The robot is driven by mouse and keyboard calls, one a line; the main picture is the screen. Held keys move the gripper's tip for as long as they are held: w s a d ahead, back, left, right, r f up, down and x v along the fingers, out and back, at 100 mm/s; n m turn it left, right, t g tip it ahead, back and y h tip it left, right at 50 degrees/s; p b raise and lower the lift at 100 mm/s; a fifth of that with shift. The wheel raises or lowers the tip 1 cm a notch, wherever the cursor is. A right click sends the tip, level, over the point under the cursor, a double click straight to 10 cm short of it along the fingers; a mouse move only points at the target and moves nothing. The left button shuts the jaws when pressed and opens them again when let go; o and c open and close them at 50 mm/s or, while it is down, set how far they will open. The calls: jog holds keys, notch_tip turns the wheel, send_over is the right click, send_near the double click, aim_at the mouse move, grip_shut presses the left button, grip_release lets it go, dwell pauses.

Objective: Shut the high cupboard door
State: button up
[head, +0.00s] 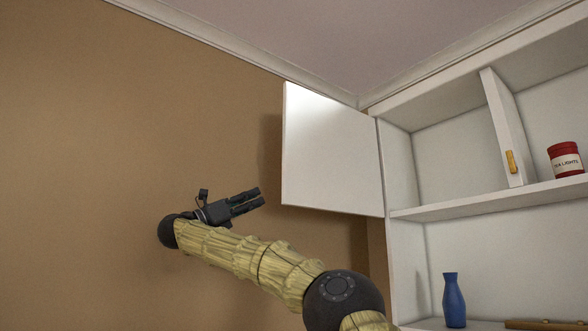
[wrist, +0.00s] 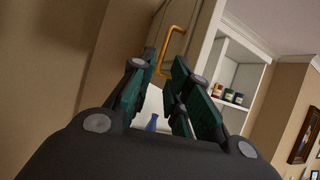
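The high cupboard door (head: 330,150) is a plain white panel standing wide open to the left of the white cupboard (head: 400,165), joined at its right edge. No handle shows on the face seen in the head view. My gripper (head: 260,197) is left of the door's lower left corner, apart from it in the picture, and points right. In the wrist view, my gripper (wrist: 163,66) has its fingers apart with nothing held between them. A yellow handle (wrist: 172,45) on a pale panel shows just beyond the fingertips; I cannot tell for sure which panel bears it.
A narrow white panel (head: 502,120) with a yellow handle (head: 511,162) stands at the upper shelf. A red tin (head: 565,160) stands right of it. A blue vase (head: 454,300) is on the lower shelf. The brown wall (head: 100,120) bounds the left; space before it looks clear.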

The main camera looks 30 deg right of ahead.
aim_at(296, 182)
jog(key=shift+m+g+y, duration=0.5)
jog(key=shift+m+g, duration=0.1)
jog(key=shift+a+r+p+x, duration=0.15)
jog(key=shift+p+x, duration=1)
jog(key=shift+x, duration=1.4)
jog(key=shift+r+p+x, duration=0.15)
jog(key=shift+p+x, duration=1.05)
jog(key=shift+x, duration=1.35)
jog(key=shift+a+r+p+x, duration=0.15)
jog(key=shift+p+x, duration=1)
jog(key=shift+x, duration=1.45)
jog(key=shift+s, duration=0.1)
grip_shut()
